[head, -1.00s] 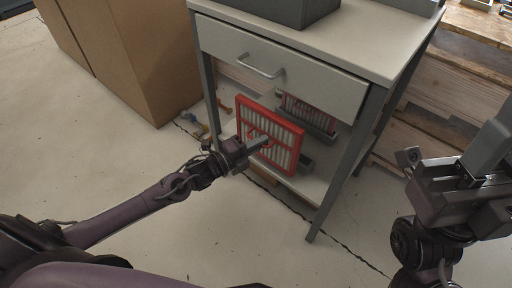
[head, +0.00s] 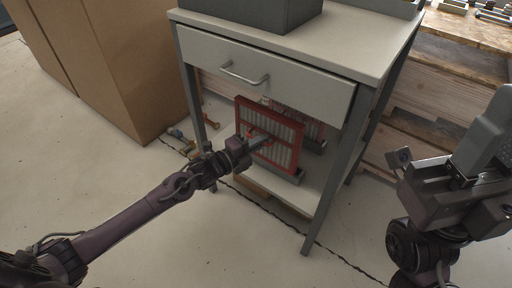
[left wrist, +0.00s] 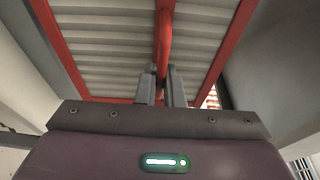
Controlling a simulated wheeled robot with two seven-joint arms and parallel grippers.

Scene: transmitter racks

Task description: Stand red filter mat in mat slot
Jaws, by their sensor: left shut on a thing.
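The red filter mat (head: 284,129), a red frame with pale slats, stands roughly upright under the drawer of a grey work table. My left gripper (head: 261,140) is shut on its red middle bar. In the left wrist view, the fingers (left wrist: 161,88) pinch that red bar (left wrist: 165,35).
Cardboard boxes (head: 120,70) are at the left, wooden pallets (head: 425,125) at the right.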

